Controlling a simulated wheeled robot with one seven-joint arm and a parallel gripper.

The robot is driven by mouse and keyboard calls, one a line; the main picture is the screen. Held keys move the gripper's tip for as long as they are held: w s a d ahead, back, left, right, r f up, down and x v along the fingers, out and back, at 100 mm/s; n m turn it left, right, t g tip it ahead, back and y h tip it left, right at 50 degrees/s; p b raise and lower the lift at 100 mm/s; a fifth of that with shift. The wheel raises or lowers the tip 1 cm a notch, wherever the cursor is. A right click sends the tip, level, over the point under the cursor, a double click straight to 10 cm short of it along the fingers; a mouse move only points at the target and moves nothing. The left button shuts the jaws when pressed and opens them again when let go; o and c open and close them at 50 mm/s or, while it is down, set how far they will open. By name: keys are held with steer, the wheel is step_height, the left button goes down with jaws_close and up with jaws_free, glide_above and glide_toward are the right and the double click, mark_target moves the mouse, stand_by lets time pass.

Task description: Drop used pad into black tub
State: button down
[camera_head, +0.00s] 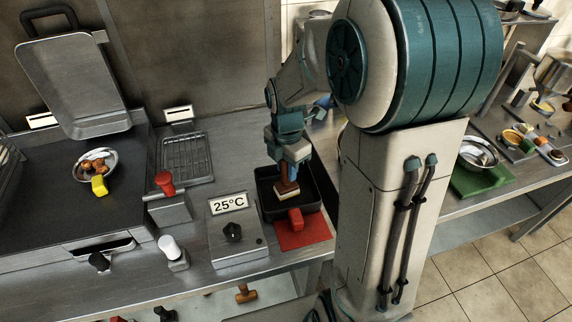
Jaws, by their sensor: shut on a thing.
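My gripper (289,172) points down over the black tub (317,188) on the steel counter. It is shut on the used pad (287,193), which has a brown upper part and a pale cream lower part. The pad is inside the tub's outline as seen from here. I cannot tell whether it touches the tub floor. The tub's back part is partly hidden by my gripper and arm.
A red block (296,219) lies at the tub's front edge, over a red mat (305,236). A box with a dial and a 25°C sign (229,203) stands left. A wire rack (186,158), a red-handled holder (166,190) and a bowl (83,168) are further left.

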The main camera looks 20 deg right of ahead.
steer(key=shift+f+b, duration=0.3)
steer(key=shift+f, duration=0.15)
stand_by(0.5)
steer(key=c, duration=1.1)
jaws_free()
steer(key=shift+o, duration=0.2)
step_height(320, 180, up, 14)
steer(key=shift+f, duration=0.1)
